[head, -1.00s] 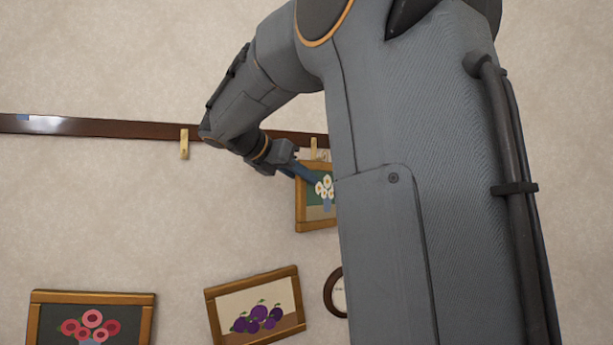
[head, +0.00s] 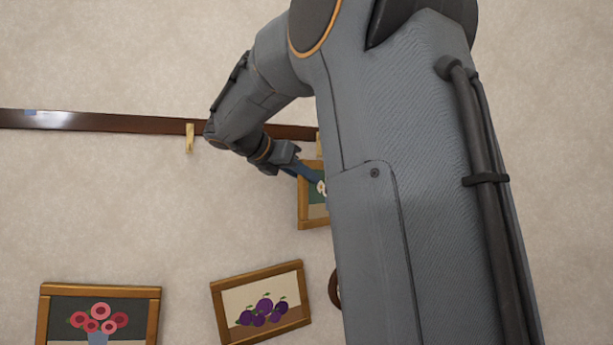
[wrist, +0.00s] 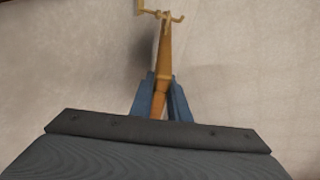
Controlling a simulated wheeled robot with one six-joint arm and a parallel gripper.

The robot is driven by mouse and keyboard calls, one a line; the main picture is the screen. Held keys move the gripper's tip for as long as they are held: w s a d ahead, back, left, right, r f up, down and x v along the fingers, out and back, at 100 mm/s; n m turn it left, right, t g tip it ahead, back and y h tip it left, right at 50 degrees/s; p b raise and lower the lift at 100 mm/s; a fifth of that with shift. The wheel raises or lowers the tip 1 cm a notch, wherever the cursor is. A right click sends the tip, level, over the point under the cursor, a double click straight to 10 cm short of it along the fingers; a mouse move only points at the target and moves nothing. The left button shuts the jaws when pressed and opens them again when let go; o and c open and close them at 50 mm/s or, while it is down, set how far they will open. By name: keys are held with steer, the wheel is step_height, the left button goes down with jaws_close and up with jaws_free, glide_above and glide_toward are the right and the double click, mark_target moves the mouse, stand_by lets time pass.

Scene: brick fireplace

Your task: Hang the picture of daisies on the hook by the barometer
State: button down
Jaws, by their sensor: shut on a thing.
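The picture of daisies (head: 311,215) has a wooden frame and a green ground; my arm hides its right part in the head view. My gripper (head: 314,176) is shut on its frame, whose top edge shows between the blue fingers in the wrist view (wrist: 163,75). The picture is high at the wall, just below the dark rail. A brass hook (head: 319,140) on the rail is just above it, half hidden by my arm. Brass metalwork also shows beyond the frame in the wrist view (wrist: 163,15); whether the picture hangs on it I cannot tell. A round-rimmed thing (head: 334,289), perhaps the barometer, is mostly hidden below.
The rail (head: 90,124) carries another brass hook (head: 190,138), empty, to the left. Below hang a picture of plums (head: 262,306), tilted, and a picture of red flowers (head: 98,318). The wall between rail and lower pictures is bare on the left.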

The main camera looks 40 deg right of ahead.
stand_by(0.3)
steer(key=c, duration=1.6)
jaws_free()
steer(key=b+v, duration=0.3)
steer(key=v, duration=0.4)
steer(key=shift+s+a+r, duration=0.1)
steer(key=shift+a+r, duration=0.1)
steer(key=shift+a, duration=0.15)
steer(key=shift+s, duration=0.1)
